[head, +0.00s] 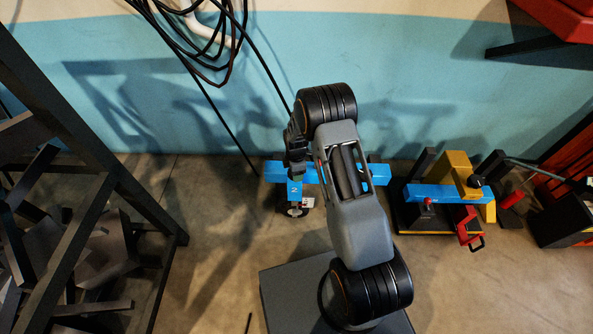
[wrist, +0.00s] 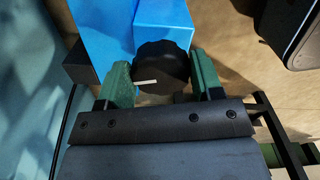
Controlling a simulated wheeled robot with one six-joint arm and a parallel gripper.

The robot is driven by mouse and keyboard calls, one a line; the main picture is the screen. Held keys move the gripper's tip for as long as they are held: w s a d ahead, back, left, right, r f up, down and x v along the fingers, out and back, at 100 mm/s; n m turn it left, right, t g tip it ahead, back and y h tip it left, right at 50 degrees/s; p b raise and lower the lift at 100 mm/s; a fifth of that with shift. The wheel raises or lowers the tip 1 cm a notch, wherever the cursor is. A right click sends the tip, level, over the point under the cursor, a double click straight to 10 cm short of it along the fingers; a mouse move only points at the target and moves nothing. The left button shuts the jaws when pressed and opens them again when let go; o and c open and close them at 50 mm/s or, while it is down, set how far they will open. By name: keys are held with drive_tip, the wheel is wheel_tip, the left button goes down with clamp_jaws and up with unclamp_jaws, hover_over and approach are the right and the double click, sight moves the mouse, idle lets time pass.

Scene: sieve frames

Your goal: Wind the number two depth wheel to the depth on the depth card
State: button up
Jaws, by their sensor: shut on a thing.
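The number two depth wheel (wrist: 163,62) is a dark scalloped knob with a white pointer line, on a blue beam (wrist: 105,38) in the wrist view. My gripper (wrist: 160,74) has its green fingers on either side of the wheel and is shut on it. In the head view my gripper (head: 296,158) is over the blue unit marked 2 (head: 293,189), and my arm hides the wheel and part of the beam. A small white tag (head: 308,202) hangs beside the unit; I cannot read it or tell whether it is the depth card.
Another blue-beamed unit (head: 432,195) with yellow and red parts stands to the right. A dark metal frame (head: 118,190) stands at the left. Black cables (head: 200,45) hang along the blue wall behind. Concrete floor (head: 215,240) is open between the frame and my base.

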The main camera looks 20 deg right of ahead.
drive_tip(key=n, duration=0.4)
drive_tip(key=shift+s+f+n, duration=0.1)
drive_tip(key=shift+n, duration=0.2)
drive_tip(key=n, duration=0.4)
drive_tip(key=shift+n, duration=0.3)
drive_tip(key=o, duration=0.9)
drive_tip(key=shift+o, duration=0.2)
drive_tip(key=shift+w, duration=0.2)
wheel_tip(320, 180, up, 14)
drive_tip(key=p, duration=0.4)
